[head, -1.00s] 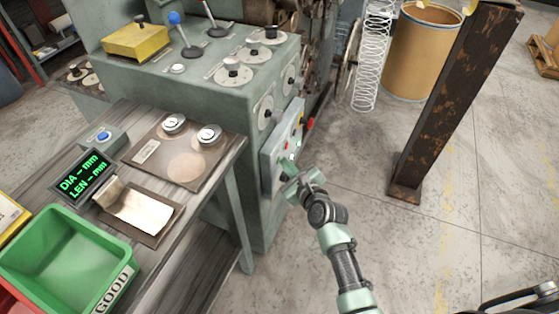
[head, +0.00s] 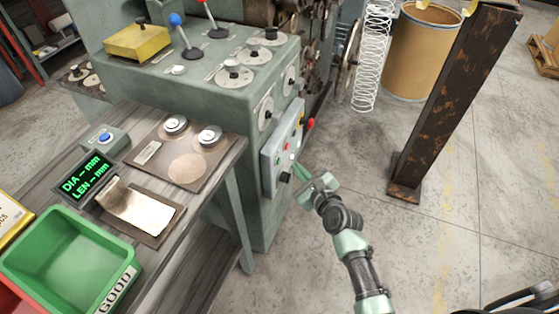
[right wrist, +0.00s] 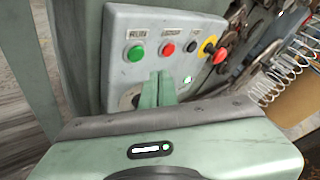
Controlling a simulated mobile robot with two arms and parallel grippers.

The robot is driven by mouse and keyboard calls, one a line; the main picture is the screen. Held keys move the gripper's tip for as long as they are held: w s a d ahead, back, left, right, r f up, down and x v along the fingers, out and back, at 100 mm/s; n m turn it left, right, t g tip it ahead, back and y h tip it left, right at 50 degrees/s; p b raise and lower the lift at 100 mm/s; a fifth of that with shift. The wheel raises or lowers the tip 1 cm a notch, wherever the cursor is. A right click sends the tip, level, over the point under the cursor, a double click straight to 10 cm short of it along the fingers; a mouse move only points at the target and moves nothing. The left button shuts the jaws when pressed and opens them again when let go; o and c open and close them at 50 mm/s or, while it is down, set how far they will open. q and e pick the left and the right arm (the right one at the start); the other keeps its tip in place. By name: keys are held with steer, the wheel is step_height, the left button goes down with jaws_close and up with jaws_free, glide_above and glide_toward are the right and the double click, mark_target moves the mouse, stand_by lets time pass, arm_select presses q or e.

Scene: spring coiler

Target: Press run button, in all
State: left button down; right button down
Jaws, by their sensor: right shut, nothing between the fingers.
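The control panel (head: 281,150) is a light grey box on the side of the green machine. In the right wrist view it carries a green button (right wrist: 136,52), a red button (right wrist: 167,49), a black knob (right wrist: 192,46) and a red knob on yellow (right wrist: 210,46). The small labels are too blurred to read surely. My right gripper (head: 302,174) is shut and empty, just in front of the panel's lower right side. Its fingers (right wrist: 158,88) hide part of the panel below the buttons. My left gripper is out of view.
A workbench at left holds a green bin (head: 70,262), a display (head: 82,178), a blue button (head: 104,138) and a brown plate (head: 160,150). Levers and dials top the machine. A rusty post (head: 450,95) and a drum (head: 420,52) stand right; floor between is open.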

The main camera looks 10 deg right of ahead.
steer(key=shift+s+d, duration=0.4)
steer(key=shift+d, duration=0.2)
steer(key=shift+s+d, duration=0.4)
steer(key=shift+d, duration=0.2)
steer(key=s+f+n+g+h, duration=0.1)
steer(key=s+f+n+g, duration=0.1)
steer(key=s+f+n, duration=0.6)
steer(key=s+f+n+g, duration=0.25)
steer(key=s+f, duration=0.25)
steer(key=f, duration=0.7)
steer(key=s+f+n+g+h, duration=0.1)
steer(key=s+f+n+g, duration=0.2)
steer(key=s+f+n, duration=0.35)
steer(key=s+d+f+n+g, duration=0.1)
steer(key=s+f+n, duration=0.3)
steer(key=s, duration=0.5)
steer(key=s+d+f+n+g, duration=0.2)
steer(key=s+f+n, duration=0.3)
steer(key=s, duration=0.5)
steer(key=s+d+f+n+g+h, duration=0.1)
steer(key=s+f+n, duration=0.3)
steer(key=s, duration=0.6)
step_height(320, 180, down, 2)
steer(key=shift+s+d+f+n+g, duration=0.15)
steer(key=shift+s+d+n+g, duration=0.15)
steer(key=shift+d+g, duration=0.45)
